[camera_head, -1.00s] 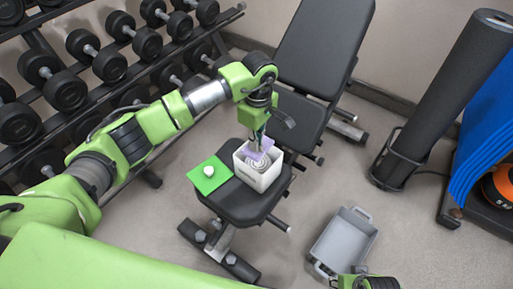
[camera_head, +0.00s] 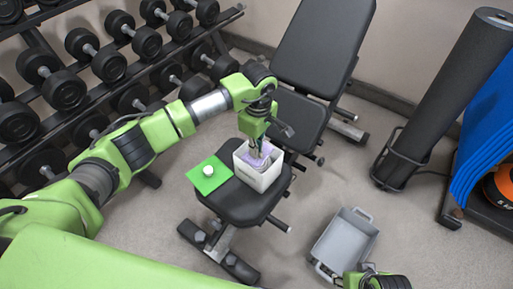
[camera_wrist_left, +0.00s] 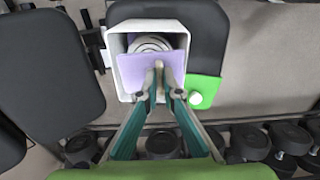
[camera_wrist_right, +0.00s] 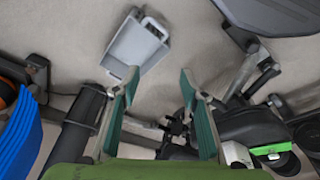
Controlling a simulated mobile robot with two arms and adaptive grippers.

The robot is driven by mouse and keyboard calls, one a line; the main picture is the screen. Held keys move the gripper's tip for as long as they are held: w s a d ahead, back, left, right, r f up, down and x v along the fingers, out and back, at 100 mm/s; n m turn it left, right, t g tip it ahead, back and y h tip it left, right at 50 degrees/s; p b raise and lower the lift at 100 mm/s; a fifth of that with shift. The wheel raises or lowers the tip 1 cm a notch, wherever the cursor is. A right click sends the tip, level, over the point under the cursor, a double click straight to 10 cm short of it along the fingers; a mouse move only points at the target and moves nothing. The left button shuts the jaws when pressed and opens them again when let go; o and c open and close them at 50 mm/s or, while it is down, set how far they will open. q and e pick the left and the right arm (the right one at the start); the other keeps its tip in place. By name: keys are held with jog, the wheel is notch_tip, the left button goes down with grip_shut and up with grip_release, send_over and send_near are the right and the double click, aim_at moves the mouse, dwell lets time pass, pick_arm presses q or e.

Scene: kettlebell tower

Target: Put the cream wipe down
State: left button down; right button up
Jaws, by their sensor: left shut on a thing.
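My left gripper (camera_head: 256,150) points down at the white box (camera_head: 253,178) on the bench. In the left wrist view its fingertips (camera_wrist_left: 164,92) are close together on a narrow cream strip (camera_wrist_left: 158,72), seemingly the cream wipe seen edge-on; most of it is hidden. A lavender wipe (camera_wrist_left: 138,72) lies tilted across the box opening, under the fingertips. Behind it a round coiled grey-white thing (camera_wrist_left: 150,43) shows inside the box. My right gripper (camera_wrist_right: 157,75) is open and empty, above the floor near the grey tray.
A green mat (camera_head: 201,185) with a small white round thing (camera_head: 208,170) lies beside the box on the black bench seat (camera_head: 240,210). The grey tray (camera_head: 345,240) stands on the floor. A dumbbell rack (camera_head: 110,68) is at the left, a black roll (camera_head: 440,100) at the right.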

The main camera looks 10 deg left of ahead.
pick_arm(q)
jog(key=shift+f, duration=0.15)
jog(key=c, duration=2.2)
grip_release()
pick_arm(e)
jog(key=shift+s+r, duration=0.3)
jog(key=shift+r, duration=0.15)
pick_arm(q)
jog(key=shift+r, duration=0.2)
jog(key=shift+r+p, duration=0.45)
jog(key=shift+r, duration=0.15)
notch_tip(320, 180, up, 11)
jog(key=shift+d+r+p, duration=0.15)
jog(key=shift+p, duration=0.35)
pick_arm(e)
notch_tip(320, 180, down, 7)
jog(key=shift+f, duration=0.2)
